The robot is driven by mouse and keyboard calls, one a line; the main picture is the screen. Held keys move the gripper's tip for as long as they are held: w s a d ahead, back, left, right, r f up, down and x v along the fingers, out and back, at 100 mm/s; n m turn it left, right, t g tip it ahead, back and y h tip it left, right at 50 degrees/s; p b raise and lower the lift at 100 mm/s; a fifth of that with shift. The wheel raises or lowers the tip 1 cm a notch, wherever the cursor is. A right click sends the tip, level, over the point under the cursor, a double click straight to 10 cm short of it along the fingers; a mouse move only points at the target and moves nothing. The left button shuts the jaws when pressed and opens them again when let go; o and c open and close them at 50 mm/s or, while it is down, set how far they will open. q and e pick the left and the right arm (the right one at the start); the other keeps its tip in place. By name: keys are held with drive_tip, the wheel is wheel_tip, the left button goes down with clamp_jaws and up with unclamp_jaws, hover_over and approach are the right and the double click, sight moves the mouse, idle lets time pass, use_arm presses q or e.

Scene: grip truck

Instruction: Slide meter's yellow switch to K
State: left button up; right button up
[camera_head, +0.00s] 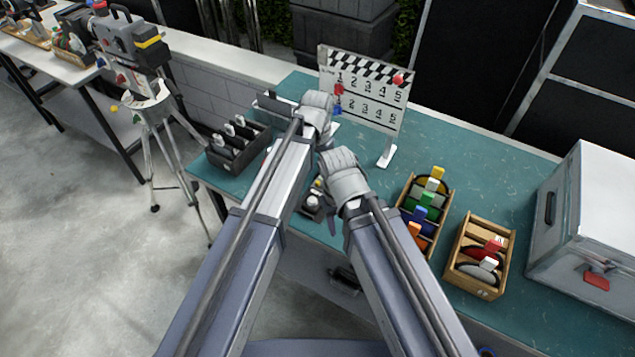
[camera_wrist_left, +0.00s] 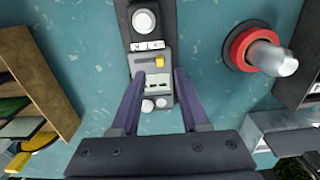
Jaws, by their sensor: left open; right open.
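The meter (camera_wrist_left: 152,90) is a small grey box in the middle of the left wrist view. Its yellow switch (camera_wrist_left: 160,62) sits on the upper right of its face, below a strip of small white labels (camera_wrist_left: 148,45) whose letters I cannot read surely. My left gripper (camera_wrist_left: 160,76) is open, with one finger on each side of the meter's lower part; whether they touch is unclear. The left gripper (camera_head: 318,108) also shows in the head view, its fingertips hidden. My right gripper (camera_head: 345,175) is lower, its fingers mostly hidden.
A clapperboard (camera_head: 365,95) stands behind my grippers. A dark divided tray (camera_head: 240,160) is left of my left arm. Wooden trays (camera_head: 405,200) (camera_head: 470,280) and a white case (camera_head: 590,230) are on the right. A red-ringed cylinder (camera_wrist_left: 262,55) stands right of the meter.

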sight(318, 182)
use_arm(q)
wheel_tip(318, 182, down, 5)
drive_tip(key=b, duration=0.4)
drive_tip(key=shift+f, duration=0.2)
use_arm(e)
wheel_tip(318, 182, down, 5)
drive_tip(key=shift+f, duration=0.2)
use_arm(q)
drive_tip(key=shift+c, duration=0.2)
use_arm(e)
drive_tip(key=shift+r, duration=0.1)
use_arm(q)
clamp_jaws()
idle(0.4)
